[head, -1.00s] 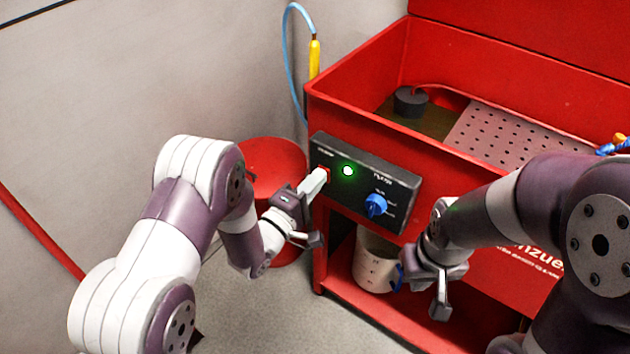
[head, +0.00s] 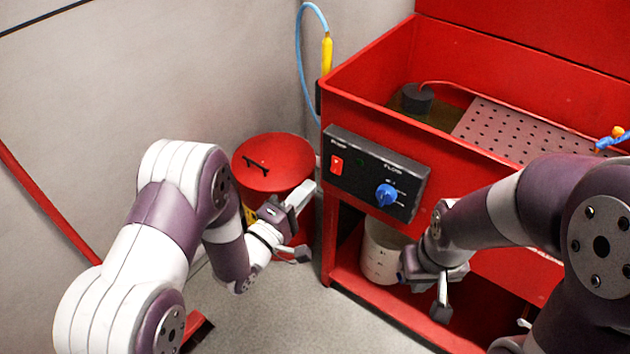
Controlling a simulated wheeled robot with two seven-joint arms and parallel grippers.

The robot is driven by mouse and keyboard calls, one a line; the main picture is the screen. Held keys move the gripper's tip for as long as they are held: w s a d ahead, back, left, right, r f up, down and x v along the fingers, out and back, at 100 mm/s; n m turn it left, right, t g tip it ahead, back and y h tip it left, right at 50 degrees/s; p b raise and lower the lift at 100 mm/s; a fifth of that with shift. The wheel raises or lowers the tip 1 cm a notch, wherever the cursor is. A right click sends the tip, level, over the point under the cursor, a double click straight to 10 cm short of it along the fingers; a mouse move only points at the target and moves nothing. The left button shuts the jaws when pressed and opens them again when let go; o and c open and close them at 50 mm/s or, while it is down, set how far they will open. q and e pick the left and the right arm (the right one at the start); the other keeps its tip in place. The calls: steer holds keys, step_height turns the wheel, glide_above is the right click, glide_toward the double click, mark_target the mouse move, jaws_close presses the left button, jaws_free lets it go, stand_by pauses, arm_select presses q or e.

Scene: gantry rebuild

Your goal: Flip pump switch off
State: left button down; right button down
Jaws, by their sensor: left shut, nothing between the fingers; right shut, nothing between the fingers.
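The pump switch (head: 336,165) is a red rocker at the left end of the black control panel (head: 362,176) on the red parts washer's front. The small lamp (head: 359,163) right of it is dark. A blue knob (head: 386,195) sits further right on the panel. My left gripper (head: 303,222) is shut and empty, left of and below the switch, apart from the panel. My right gripper (head: 440,293) is shut and empty, low in front of the washer, below the knob.
A red lidded can (head: 272,163) stands behind my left gripper. The washer basin (head: 352,105) holds a dark pump (head: 417,98) and a perforated tray (head: 500,130). A blue hose hangs by the wall.

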arm_select(q)
steer(key=s+a, duration=0.3)
steer(key=s, duration=0.1)
steer(key=shift+s+r, duration=0.1)
steer(key=shift+r, duration=0.3)
